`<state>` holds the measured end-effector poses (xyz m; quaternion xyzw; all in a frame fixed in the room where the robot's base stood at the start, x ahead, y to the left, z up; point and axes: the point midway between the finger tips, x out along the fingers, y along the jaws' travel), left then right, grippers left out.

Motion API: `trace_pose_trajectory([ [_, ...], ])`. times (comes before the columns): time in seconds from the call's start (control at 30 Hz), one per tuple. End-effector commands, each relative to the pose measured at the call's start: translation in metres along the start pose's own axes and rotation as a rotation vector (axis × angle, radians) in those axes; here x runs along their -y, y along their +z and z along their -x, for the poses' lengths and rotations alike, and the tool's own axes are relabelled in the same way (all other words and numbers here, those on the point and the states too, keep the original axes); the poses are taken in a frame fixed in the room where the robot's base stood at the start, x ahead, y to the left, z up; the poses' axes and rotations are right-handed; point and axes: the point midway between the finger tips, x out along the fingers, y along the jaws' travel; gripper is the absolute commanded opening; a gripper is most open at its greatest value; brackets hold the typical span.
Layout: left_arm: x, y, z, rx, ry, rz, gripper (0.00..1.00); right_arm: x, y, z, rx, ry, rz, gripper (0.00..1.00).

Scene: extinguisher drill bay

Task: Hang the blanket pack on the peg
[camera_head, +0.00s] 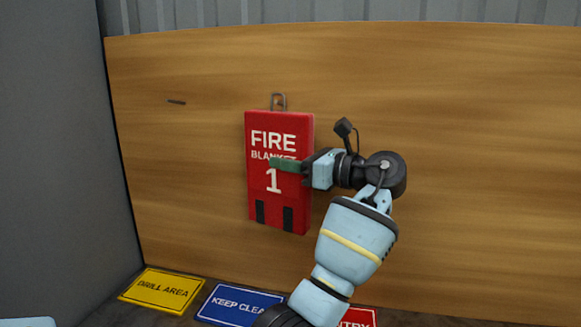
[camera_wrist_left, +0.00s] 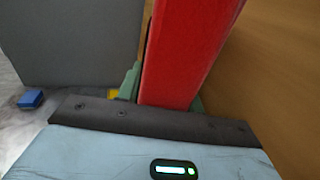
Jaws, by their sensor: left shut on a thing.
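The blanket pack (camera_head: 262,195) is a flat red pack marked "FIRE BLANKET 1", with a metal hanging loop (camera_head: 279,100) at its top and two dark strips near its bottom. It is upright in front of the wooden board. My left gripper (camera_head: 284,164) is shut on its right side, one green finger across its face. In the left wrist view the red pack (camera_wrist_left: 185,50) stands between the green fingers. A small dark peg (camera_head: 177,101) sticks out of the board, left of the pack, at about the loop's height in the picture. The loop and peg are apart. My right gripper is not in view.
The wooden board (camera_head: 450,120) fills the back, with bare surface around the peg. A grey wall (camera_head: 60,150) closes the left side. Yellow (camera_head: 163,291), blue (camera_head: 235,304) and red (camera_head: 358,318) signs lie low along the board's foot.

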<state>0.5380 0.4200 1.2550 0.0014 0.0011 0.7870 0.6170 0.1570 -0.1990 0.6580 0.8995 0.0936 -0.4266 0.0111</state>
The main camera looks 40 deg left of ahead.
Motion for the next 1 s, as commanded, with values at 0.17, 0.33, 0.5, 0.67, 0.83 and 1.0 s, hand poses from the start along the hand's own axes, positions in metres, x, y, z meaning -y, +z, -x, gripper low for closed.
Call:
trace_pose_trajectory([
  [0.17, 0.007, 0.0, -0.003, 0.002, 0.001, 0.001, 0.0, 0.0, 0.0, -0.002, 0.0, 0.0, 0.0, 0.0],
  [0.33, 0.014, -0.001, -0.005, 0.001, -0.002, 0.005, 0.0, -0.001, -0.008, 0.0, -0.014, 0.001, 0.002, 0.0],
  [0.5, 0.017, -0.004, -0.005, 0.001, -0.006, 0.005, 0.0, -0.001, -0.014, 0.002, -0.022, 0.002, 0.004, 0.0],
  [0.67, 0.018, -0.006, -0.005, 0.001, -0.007, 0.005, 0.0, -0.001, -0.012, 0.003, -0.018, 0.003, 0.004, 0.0],
  [0.83, 0.019, -0.009, -0.006, 0.002, -0.006, 0.003, 0.0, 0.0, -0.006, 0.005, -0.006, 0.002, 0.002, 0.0],
  [1.0, 0.019, -0.01, -0.006, 0.002, -0.006, 0.001, 0.0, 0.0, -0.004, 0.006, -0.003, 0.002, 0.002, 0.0],
])
